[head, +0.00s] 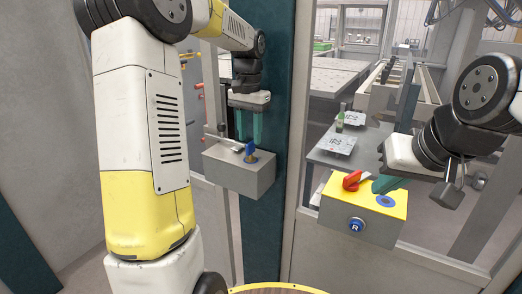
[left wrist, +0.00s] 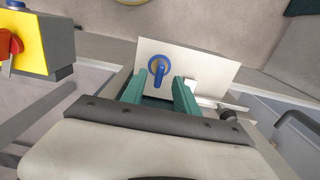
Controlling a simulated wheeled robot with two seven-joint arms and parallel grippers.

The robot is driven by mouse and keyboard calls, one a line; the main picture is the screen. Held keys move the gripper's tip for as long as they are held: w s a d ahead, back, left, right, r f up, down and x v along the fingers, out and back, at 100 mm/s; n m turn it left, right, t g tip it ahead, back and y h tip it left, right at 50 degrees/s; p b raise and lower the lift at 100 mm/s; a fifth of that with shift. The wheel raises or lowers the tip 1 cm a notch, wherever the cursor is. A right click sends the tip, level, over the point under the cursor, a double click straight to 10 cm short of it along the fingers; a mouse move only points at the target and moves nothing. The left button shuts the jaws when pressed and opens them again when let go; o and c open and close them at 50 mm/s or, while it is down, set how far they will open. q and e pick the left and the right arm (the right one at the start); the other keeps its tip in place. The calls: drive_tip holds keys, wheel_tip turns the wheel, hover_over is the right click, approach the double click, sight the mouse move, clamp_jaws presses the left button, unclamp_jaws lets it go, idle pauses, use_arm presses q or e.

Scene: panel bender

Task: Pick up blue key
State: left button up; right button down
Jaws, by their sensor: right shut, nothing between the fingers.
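The blue key (head: 251,150) stands in a lock on the top of a grey box (head: 238,180) fixed to a dark post. In the left wrist view the blue key (left wrist: 157,72) shows a round base and an upright handle on the pale plate. My left gripper (head: 249,138) points down just above the key. Its teal fingers (left wrist: 169,74) are apart with nothing gripped, and the key shows just beyond their tips, nearer the left finger. My right gripper (head: 380,184) is shut and empty, beside the red switch on the yellow-topped box.
A silver lever (head: 225,143) lies on the grey box, left of the key. Behind the window frame is a grey table with plates.

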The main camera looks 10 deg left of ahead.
sight(251, 142)
use_arm(q)
drive_tip(key=shift+d+f, duration=0.1)
drive_tip(key=shift+f, duration=1.75)
clamp_jaws()
drive_tip(key=shift+r, duration=0.15)
drive_tip(key=shift+r, duration=0.25)
wheel_tip(251, 142, up, 3)
drive_tip(key=shift+s+r, duration=0.1)
drive_tip(key=shift+s, duration=0.05)
drive_tip(key=s+d, duration=0.2)
drive_tip(key=s, duration=0.5)
drive_tip(key=s+d+r, duration=0.1)
drive_tip(key=s+d, duration=0.1)
drive_tip(key=s, duration=0.6)
drive_tip(key=shift+d, duration=0.3)
drive_tip(key=shift+w, duration=0.1)
